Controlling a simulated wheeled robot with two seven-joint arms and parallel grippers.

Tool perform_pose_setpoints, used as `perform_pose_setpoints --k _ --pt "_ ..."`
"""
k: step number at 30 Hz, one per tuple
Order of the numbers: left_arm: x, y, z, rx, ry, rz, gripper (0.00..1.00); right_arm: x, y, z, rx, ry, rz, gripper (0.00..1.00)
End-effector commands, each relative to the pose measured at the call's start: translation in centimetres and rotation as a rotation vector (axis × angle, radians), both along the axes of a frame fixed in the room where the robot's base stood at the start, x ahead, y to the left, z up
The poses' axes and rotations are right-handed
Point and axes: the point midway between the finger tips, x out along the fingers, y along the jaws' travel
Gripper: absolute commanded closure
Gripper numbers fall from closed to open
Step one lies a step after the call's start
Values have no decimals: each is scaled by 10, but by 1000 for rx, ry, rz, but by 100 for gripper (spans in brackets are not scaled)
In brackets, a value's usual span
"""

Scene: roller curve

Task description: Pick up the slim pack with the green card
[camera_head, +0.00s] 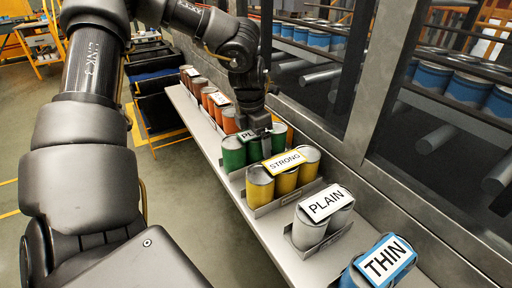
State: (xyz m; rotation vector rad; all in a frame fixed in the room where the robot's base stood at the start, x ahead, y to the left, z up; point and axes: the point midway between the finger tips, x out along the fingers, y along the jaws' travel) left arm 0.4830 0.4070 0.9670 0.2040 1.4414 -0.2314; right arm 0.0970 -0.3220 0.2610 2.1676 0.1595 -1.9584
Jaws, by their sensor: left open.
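The green pack (234,154) stands on the long shelf, a short row of green cans with a green-edged card (247,136) on top. Only the letters "PL" show on the card; the rest is hidden behind my left gripper (263,128). That gripper is open and points down right over the green pack. Whether its fingers touch the pack I cannot tell. My right gripper is not in view.
Nearer on the shelf (262,225) stand a yellow "STRONG" pack (286,180), a grey "PLAIN" pack (322,225) and a blue "THIN" pack (382,262). Orange packs (212,104) stand beyond. A metal-framed glass wall (345,150) runs close along the right.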

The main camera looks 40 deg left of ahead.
Motion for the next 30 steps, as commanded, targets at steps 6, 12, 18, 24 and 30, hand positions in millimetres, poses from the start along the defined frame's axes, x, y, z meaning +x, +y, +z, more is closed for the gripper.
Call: perform_pose_setpoints --k 6,12,18,24,30 --pt "1 0 -14 1 -1 0 11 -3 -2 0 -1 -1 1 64" --pt "1 -1 -14 1 -1 0 15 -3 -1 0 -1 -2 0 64" --pt "1 -1 -14 1 -1 0 41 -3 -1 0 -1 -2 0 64" --pt "1 0 -13 1 -1 1 67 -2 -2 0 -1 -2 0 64" --pt "1 0 -13 1 -1 1 93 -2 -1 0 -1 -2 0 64"
